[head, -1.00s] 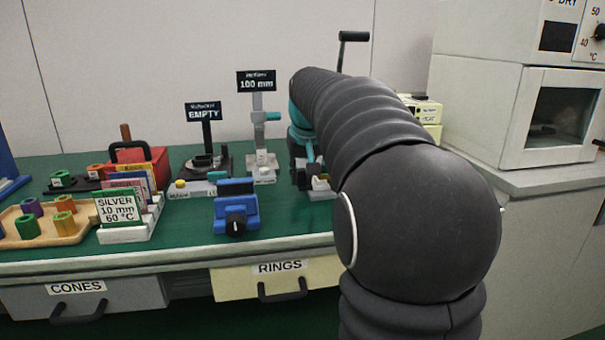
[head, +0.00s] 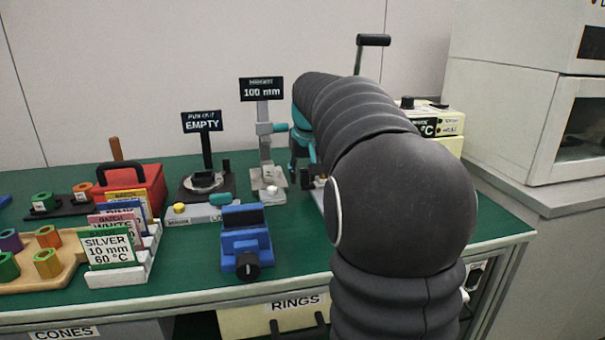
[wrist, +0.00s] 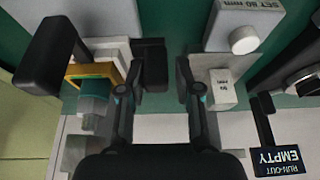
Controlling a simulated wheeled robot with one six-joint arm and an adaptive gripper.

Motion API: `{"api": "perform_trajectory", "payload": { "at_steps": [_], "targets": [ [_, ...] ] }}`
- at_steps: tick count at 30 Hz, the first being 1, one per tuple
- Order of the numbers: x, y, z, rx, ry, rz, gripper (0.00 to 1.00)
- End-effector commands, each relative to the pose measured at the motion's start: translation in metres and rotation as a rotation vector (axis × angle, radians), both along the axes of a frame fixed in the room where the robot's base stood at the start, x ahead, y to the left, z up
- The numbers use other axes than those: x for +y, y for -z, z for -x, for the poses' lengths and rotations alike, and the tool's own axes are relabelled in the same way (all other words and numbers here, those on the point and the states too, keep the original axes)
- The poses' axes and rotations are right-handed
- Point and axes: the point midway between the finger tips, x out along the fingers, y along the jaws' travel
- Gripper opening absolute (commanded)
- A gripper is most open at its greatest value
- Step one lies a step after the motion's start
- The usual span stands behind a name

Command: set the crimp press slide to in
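The crimp press is mostly hidden behind my arm in the head view. A black lever handle (head: 373,40) that seems to belong to it rises above the arm. In the wrist view, a device at the left, which I take for the press, shows a black handle (wrist: 48,55), a yellow-orange part (wrist: 84,71) and grey blocks. I cannot tell its slide's position. My gripper (wrist: 168,74) is open, with a clear gap between its fingers. Its left finger is close beside the press; contact is unclear.
The height gauge (head: 265,150) with a 100 mm sign stands left of my arm. The run-out stand (head: 207,182) with an EMPTY sign is farther left. A blue vise (head: 246,240) sits in front, beside a card rack (head: 125,275). A white oven (head: 505,120) stands at right.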

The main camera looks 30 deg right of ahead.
Motion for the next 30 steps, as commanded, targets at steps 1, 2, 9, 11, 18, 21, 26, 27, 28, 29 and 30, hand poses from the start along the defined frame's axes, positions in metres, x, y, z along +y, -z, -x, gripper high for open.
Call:
{"api": "perform_trajectory", "payload": {
  "at_steps": [1,2,9,11,18,21,26,27,28,29,30],
  "targets": [
    [-0.001,0.0,0.001,0.001,0.002,0.0,0.33],
    [-0.001,0.0,0.001,0.001,0.004,0.0,0.33],
    [-0.002,-0.005,0.004,0.003,0.005,0.0,0.33],
    [-0.001,-0.011,0.006,0.001,0.004,0.001,0.33],
    [0.005,-0.052,0.021,-0.001,0.002,0.002,0.33],
    [0.008,-0.071,0.028,-0.001,-0.001,0.002,0.33],
    [0.011,-0.094,0.037,0.0,-0.001,0.001,0.33],
    [0.011,-0.098,0.039,0.0,-0.001,0.001,0.33],
    [0.012,-0.101,0.04,0.0,-0.001,0.001,0.33],
    [0.012,-0.103,0.041,0.0,-0.001,0.0,0.33],
    [0.012,-0.106,0.042,0.001,-0.001,0.0,0.33]
  ]
}}
